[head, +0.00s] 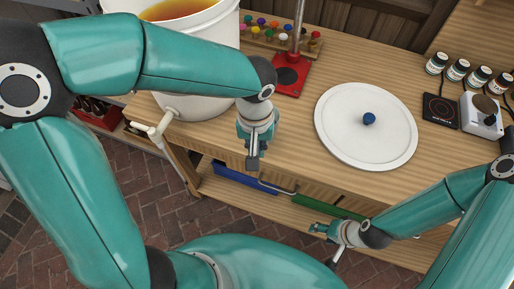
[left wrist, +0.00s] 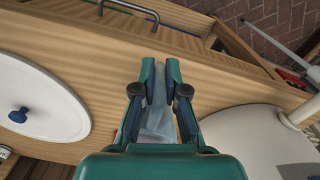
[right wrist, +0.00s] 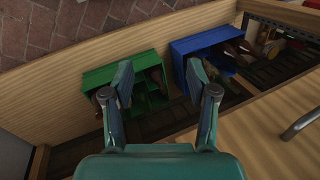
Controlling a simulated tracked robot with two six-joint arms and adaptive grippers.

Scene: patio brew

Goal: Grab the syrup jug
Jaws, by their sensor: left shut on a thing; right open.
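My left gripper (head: 253,160) points down over the front edge of the workbench, between the white pot and the white lid. In the left wrist view its fingers (left wrist: 160,78) are shut on a pale grey, translucent thing (left wrist: 158,122); I cannot tell what it is. My right gripper (head: 320,230) is low in front of the bench. In the right wrist view it is open and empty (right wrist: 160,80), in front of a green crate (right wrist: 92,78) and a blue crate (right wrist: 188,48) on the lower shelf. I cannot make out a syrup jug in any view.
The white pot (head: 205,50) of amber liquid stands at the bench's left, its tap in front. The white lid (head: 340,130) with a blue knob lies on the bench. Small jars (head: 458,69), a dark scale (head: 440,112) and a red stand base (head: 290,76) are further back.

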